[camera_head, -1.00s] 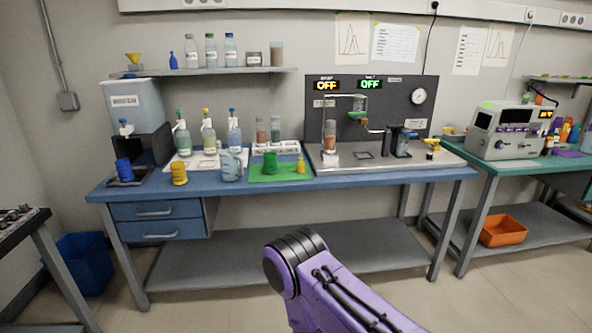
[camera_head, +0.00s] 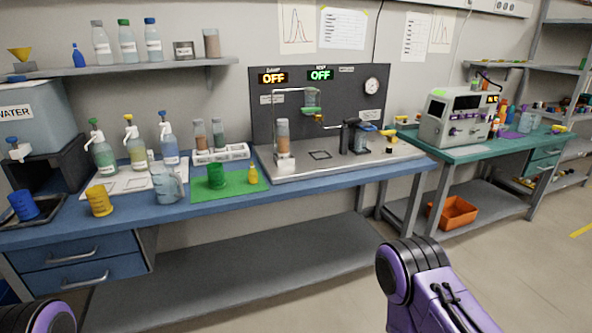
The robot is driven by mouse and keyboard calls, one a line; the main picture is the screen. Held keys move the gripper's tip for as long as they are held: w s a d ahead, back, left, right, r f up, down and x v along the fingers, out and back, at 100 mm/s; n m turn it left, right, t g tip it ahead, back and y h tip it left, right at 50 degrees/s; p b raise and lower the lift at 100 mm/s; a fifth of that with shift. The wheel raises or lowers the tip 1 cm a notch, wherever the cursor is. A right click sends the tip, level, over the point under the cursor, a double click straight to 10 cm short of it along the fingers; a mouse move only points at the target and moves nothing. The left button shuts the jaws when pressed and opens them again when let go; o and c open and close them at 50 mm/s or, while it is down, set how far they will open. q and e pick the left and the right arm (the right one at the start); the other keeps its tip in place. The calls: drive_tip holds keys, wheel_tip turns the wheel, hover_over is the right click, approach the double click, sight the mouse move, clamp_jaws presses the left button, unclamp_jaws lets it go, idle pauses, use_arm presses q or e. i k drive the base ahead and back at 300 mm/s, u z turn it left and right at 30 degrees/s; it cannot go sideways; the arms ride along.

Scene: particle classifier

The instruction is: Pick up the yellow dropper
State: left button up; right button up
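A small yellow bottle (camera_head: 253,175), which looks like the yellow dropper, stands upright on the right part of a green mat (camera_head: 232,190) on the blue bench. A green cup (camera_head: 216,175) stands on the same mat to its left, apart from it. Neither of my grippers is in view. Only a purple and black link of my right arm shows at the lower right, and a dark rounded part of my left arm at the lower left corner. Both are in front of the bench, well away from the bottle.
A clear jug (camera_head: 167,184), a yellow cup (camera_head: 99,200) and a blue cup (camera_head: 23,204) stand left of the mat. A grey apparatus tray (camera_head: 345,160) lies to the right. The bench edge before the mat is clear.

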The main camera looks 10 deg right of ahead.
sight(253, 173)
drive_tip(key=z, duration=0.15)
drive_tip(key=i, duration=0.85)
drive_tip(key=u, duration=0.25)
